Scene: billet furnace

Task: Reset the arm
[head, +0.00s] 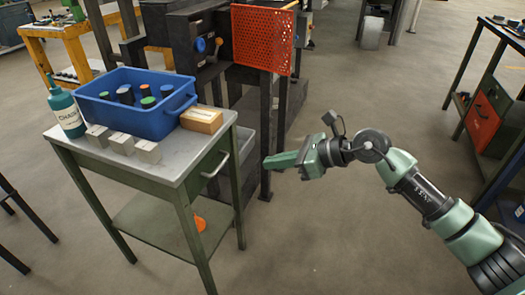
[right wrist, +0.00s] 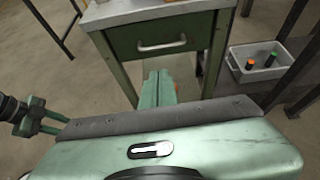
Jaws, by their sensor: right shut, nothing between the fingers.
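My right gripper (head: 268,162) is shut and empty, to the right of the steel-topped green table (head: 190,165) in the head view. It touches nothing that I can see. In the right wrist view the closed green fingers (right wrist: 158,84) point at the table's drawer front (right wrist: 150,42). My right arm reaches in from the lower right. My left gripper (right wrist: 48,118) shows only at the left edge of the right wrist view, with its two green fingers apart and nothing between them. It is not in the head view.
The table bears a blue bin (head: 135,118) with several dark cylinders, a green bottle (head: 66,112), grey blocks (head: 122,143) and a wooden box (head: 202,119). A grey bin (right wrist: 262,68) stands beyond. An orange perforated panel (head: 262,40) is behind. Floor around my right arm is clear.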

